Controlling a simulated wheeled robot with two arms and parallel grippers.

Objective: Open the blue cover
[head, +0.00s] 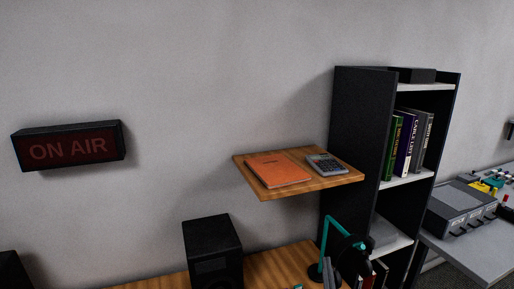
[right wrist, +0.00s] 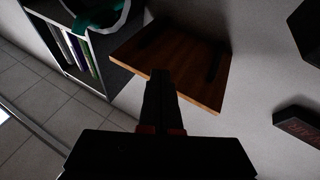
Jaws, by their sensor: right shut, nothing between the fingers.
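I cannot make out a blue cover in either view. My right gripper (right wrist: 159,78) is in the right wrist view, its two dark fingers closed together with nothing between them. Its fingertips overlap the front edge of a wooden shelf board (right wrist: 205,88) in that view; I cannot tell whether they touch it. In the head view dark shapes crowd around the teal lamp at the bottom, and I cannot clearly separate my right gripper from them. My left gripper is not in view.
A wall shelf (head: 345,179) holds an orange notebook (head: 278,169) and a calculator (head: 325,163). Below are a desk (head: 268,270), a black speaker (head: 212,250) and a teal lamp (head: 325,242). A dark bookcase (head: 358,125) stands right, beside a grey table (head: 484,258) with a grey device (head: 461,208).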

